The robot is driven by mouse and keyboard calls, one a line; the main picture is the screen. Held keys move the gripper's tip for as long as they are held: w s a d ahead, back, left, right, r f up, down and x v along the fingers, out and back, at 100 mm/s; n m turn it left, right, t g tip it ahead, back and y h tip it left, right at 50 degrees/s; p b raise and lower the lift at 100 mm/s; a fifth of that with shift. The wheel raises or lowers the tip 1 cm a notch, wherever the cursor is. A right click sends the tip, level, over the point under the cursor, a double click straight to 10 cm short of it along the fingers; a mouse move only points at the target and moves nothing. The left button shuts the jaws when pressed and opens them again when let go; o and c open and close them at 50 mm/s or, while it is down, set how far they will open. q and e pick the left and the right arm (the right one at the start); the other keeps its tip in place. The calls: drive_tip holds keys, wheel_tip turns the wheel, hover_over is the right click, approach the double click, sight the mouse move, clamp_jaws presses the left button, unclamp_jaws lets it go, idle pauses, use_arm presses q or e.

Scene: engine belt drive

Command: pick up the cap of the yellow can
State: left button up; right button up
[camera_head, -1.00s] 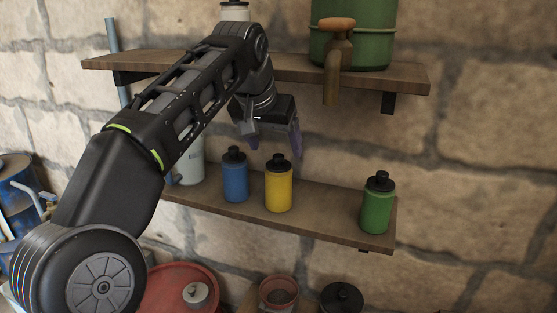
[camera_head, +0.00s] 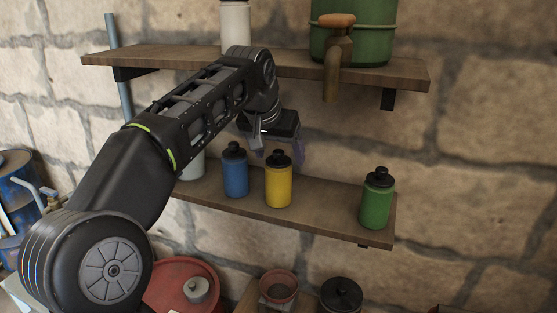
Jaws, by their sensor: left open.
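The yellow can (camera_head: 278,188) stands upright on the lower shelf, with its black cap (camera_head: 278,158) on top. My left gripper (camera_head: 279,153) is open, with its purplish fingers pointing down around the level of the cap. One finger shows to the right of the cap and the other to its left; I cannot tell whether they touch it. The blue can (camera_head: 235,178) with a black cap stands just left of the yellow one. The green can (camera_head: 376,203) stands farther right. My right gripper is not in view.
The lower shelf (camera_head: 325,208) has free room between the yellow and green cans. The upper shelf (camera_head: 400,72) holds a green barrel (camera_head: 380,30) with a tap (camera_head: 335,60) and a white bottle (camera_head: 235,28). A red drum (camera_head: 180,285) stands below.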

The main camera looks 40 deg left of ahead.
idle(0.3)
use_arm(q)
drive_tip(key=c, duration=1.4)
drive_tip(key=shift+r, duration=0.15)
drive_tip(key=shift+r, duration=0.4)
drive_tip(key=shift+s+d+r+b, duration=0.15)
drive_tip(key=shift+s+b, duration=0.1)
drive_tip(key=shift+b, duration=0.2)
drive_tip(key=s+d+b, duration=0.1)
drive_tip(key=s, duration=0.4)
drive_tip(key=s+d+b, duration=0.1)
drive_tip(key=s+d, duration=0.1)
drive_tip(key=s, duration=0.4)
drive_tip(key=s+d+b, duration=0.1)
drive_tip(key=s+d, duration=0.1)
drive_tip(key=s, duration=0.3)
drive_tip(key=shift+s+d, duration=0.1)
drive_tip(key=shift+s, duration=0.25)
